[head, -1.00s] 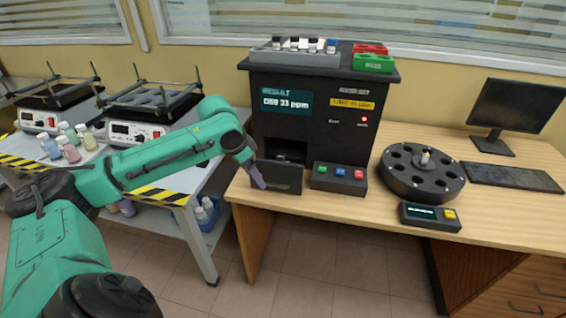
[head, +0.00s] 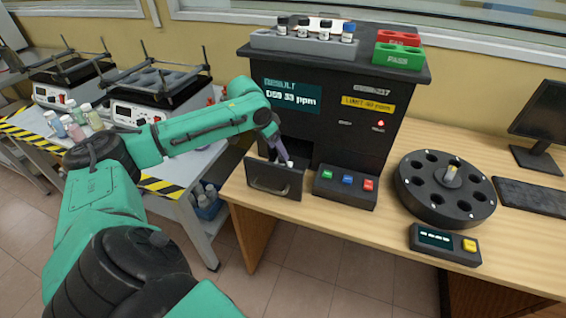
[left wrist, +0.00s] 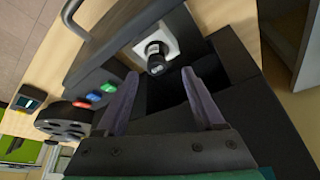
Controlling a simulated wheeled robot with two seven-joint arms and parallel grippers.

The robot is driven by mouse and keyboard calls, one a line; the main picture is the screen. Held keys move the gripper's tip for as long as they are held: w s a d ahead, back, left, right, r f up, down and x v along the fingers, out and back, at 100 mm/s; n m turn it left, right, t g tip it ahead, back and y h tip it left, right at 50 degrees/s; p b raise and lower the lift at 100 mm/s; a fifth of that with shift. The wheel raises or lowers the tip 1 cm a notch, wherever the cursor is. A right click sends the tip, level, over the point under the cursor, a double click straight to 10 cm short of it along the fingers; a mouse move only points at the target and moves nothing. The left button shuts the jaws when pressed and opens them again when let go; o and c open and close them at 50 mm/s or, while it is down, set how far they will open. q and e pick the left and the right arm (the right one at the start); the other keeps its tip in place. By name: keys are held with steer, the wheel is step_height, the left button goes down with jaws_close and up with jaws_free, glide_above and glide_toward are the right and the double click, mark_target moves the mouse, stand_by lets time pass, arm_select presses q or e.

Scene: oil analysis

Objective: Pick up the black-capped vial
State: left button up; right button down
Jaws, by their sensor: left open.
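The black-capped vial (left wrist: 155,53) stands in a white holder (left wrist: 160,36) inside the open drawer (head: 272,180) of the black analyser (head: 320,110). In the left wrist view its dark cap faces the camera, just beyond my left gripper's fingertips. My left gripper (left wrist: 158,73) is open, with its two purple fingers spread and nothing between them. In the head view my left gripper (head: 279,148) reaches down over the drawer, and the vial is mostly hidden behind the drawer front and fingers. My right gripper is not in view.
A grey rack (head: 305,43) with several capped vials sits on the analyser, beside red (head: 398,38) and green (head: 398,57) trays. A button box (head: 345,188), a round carousel (head: 446,190) and a small display box (head: 444,245) stand right of the drawer.

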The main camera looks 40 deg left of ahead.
mark_target(281, 158)
arm_select(q)
steer(key=x, duration=0.4)
steer(key=shift+s+d+f, duration=0.1)
steer(key=shift+d+f, duration=0.1)
steer(key=shift+d, duration=0.05)
steer(key=shift+f, duration=0.25)
steer(key=c, duration=1.1)
jaws_close()
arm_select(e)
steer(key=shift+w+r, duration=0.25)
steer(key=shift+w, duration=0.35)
arm_select(q)
steer(key=shift+r, duration=0.15)
